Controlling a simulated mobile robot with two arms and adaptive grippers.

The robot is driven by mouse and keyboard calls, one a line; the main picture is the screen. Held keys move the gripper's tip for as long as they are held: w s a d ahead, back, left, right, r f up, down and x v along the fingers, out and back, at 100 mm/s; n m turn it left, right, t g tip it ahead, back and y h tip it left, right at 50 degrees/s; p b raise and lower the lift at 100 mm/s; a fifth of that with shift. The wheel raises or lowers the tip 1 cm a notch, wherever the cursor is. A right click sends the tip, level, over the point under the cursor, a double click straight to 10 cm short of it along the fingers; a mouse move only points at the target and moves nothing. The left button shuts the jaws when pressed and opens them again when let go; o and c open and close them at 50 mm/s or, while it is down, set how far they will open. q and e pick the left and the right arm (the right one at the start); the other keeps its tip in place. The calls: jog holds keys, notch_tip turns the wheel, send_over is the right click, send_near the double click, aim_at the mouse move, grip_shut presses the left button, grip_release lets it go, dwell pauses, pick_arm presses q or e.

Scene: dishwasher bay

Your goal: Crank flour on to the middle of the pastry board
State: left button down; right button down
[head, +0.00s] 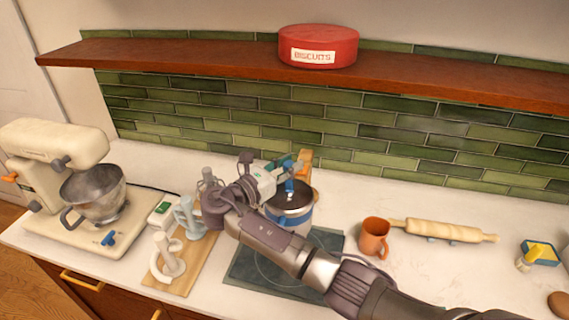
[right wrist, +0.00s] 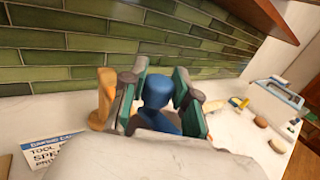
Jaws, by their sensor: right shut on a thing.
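My right gripper (head: 283,171) reaches in from the lower right and is shut on a blue knob (right wrist: 155,92), which shows between its two fingers in the right wrist view. In the head view the knob sits above a round pale canister with a metallic rim and blue band (head: 291,207), seemingly the flour sifter. My arm hides part of the canister. A dark square board with a thin circle on it (head: 252,268) lies in front of the canister, partly under my arm. I cannot tell whether the canister touches it. No flour shows on its visible part. My left gripper is not in view.
A cream stand mixer (head: 55,150) stands at the left. A wooden rack (head: 183,278) with pale tools is left of the board. An orange mug (head: 374,236) and a rolling pin (head: 445,231) are on the right. A shelf (head: 200,55) runs above the tiled wall.

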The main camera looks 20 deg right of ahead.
aim_at(286, 168)
jog(key=shift+s+d+m+g+h, duration=0.1)
jog(key=shift+d+m+g+h, duration=0.15)
jog(key=shift+m+g, duration=0.5)
jog(key=shift+s+d+m+g+h, duration=0.15)
jog(key=shift+m+g+h, duration=0.25)
jog(key=shift+g, duration=0.65)
jog(key=c, duration=0.8)
grip_release()
jog(key=shift+d, duration=0.1)
jog(key=shift+c, duration=0.2)
jog(key=v, duration=0.7)
jog(key=shift+a, duration=0.35)
jog(key=shift+d, duration=0.1)
